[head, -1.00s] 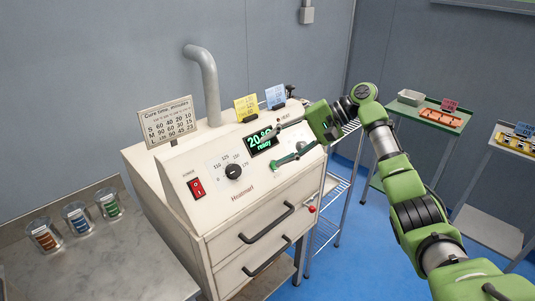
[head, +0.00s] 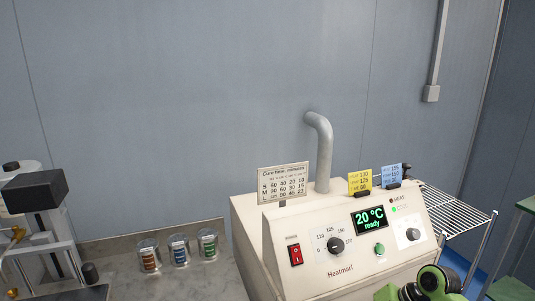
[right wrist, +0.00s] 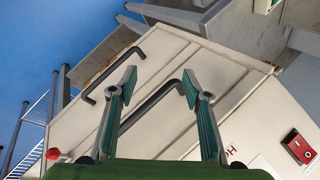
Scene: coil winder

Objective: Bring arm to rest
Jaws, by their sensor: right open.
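The right arm (head: 428,286) shows only as a green and black part at the bottom right of the head view, in front of the oven. Its fingers are outside that view. In the right wrist view my right gripper (right wrist: 157,92) is open, with nothing between its two green fingers. Beyond the fingers is the front of the cream oven (right wrist: 215,75), with two dark drawer handles. The oven (head: 345,272) also stands at the lower right of the head view, its display reading 20 °C. My left gripper is in neither current view.
Three small jars (head: 180,250) with brown, blue and green contents stand on the grey counter. A cure time sign (head: 283,183) and yellow and blue cards stand on the oven top. A wire rack (head: 455,215) is at right. A dark machine (head: 38,200) stands at far left.

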